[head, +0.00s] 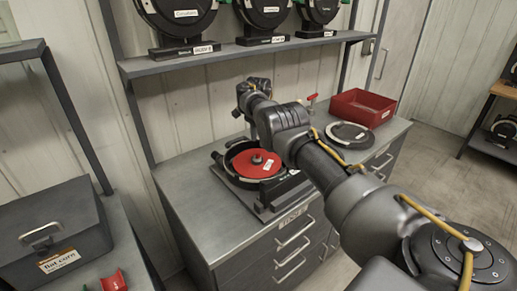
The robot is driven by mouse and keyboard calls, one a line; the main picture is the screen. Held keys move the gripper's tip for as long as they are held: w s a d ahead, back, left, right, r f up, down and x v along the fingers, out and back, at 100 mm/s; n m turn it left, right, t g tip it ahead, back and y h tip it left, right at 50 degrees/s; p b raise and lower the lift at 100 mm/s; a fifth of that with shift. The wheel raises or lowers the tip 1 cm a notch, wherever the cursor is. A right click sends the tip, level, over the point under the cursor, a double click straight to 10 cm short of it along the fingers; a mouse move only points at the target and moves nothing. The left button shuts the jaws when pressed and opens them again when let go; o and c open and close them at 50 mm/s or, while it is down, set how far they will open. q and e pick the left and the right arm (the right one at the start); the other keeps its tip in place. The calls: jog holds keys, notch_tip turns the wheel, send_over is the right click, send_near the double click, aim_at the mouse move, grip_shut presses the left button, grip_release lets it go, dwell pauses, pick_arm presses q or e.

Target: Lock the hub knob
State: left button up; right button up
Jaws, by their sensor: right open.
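The seed meter (226,163) sits open on a dark base on the grey cabinet top, with a red seed disc (243,165) in its round housing. The small dark hub knob (257,159) stands at the disc's centre; I cannot tell its turned position. My right arm reaches in from the lower right and passes over the right side of the meter. My right gripper (240,108) is open and empty at the arm's far end, behind and above the disc, apart from the knob. Its fingertips are small and partly hidden. My left gripper is out of view.
A black round cover (349,132) lies on the cabinet top (190,185) at right, near a red bin (362,106). A shelf (225,56) with several black meters hangs above. A grey case (50,232) stands at left. The cabinet top left of the meter is clear.

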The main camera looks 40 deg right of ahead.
aim_at(259, 153)
notch_tip(259, 153, up, 5)
jog(key=shift+f+b, duration=0.2)
jog(key=shift+b, duration=0.15)
dwell(0.4)
